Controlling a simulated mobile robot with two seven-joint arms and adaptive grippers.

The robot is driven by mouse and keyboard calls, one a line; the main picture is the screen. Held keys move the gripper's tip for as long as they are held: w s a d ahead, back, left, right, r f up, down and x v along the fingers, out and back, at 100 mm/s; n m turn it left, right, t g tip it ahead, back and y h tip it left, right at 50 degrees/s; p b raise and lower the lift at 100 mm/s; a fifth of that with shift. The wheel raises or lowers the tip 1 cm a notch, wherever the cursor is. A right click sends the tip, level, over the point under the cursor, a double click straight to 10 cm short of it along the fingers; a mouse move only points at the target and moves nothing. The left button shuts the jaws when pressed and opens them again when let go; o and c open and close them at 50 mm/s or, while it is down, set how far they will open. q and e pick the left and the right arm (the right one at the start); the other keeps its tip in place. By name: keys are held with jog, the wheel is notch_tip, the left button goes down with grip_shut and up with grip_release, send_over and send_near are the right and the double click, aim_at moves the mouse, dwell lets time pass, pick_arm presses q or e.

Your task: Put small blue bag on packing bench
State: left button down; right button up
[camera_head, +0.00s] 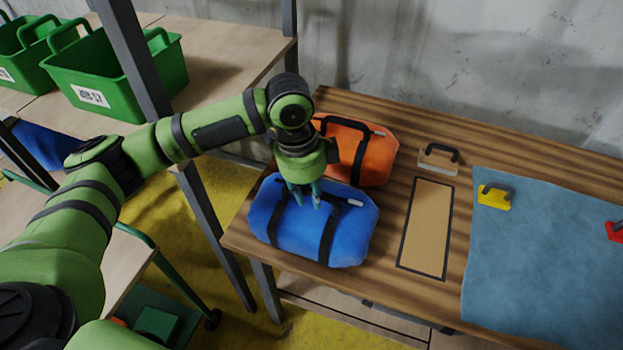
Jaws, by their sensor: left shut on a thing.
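The small blue bag (347,237) has black straps and lies at the left end of the wooden packing bench (400,208). It looks to be resting on the bench top, but whether its underside touches cannot be told. My left gripper (304,199) points down onto the top of the blue bag and is shut on it, at the strap or handle area. The fingertips are partly hidden against the bag. My right gripper is not in view.
An orange bag (378,158) lies right behind the blue bag. A black-framed tan panel (426,228), a clear-and-black handled tool (438,158), a blue mat (545,255), a yellow handled tool (494,197) and a red one (615,231) lie to the right. Green totes (110,75) stand on shelving at the left.

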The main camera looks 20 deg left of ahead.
pick_arm(q)
jog(key=shift+w, duration=0.1)
dwell(0.3)
jog(key=c, duration=1)
grip_release()
jog(key=shift+f, duration=0.2)
jog(key=shift+c, duration=0.2)
jog(key=shift+r, duration=0.1)
notch_tip(320, 180, up, 12)
jog(key=a+b, duration=0.1)
jog(key=shift+s+a, duration=0.2)
jog(key=shift+s, duration=0.15)
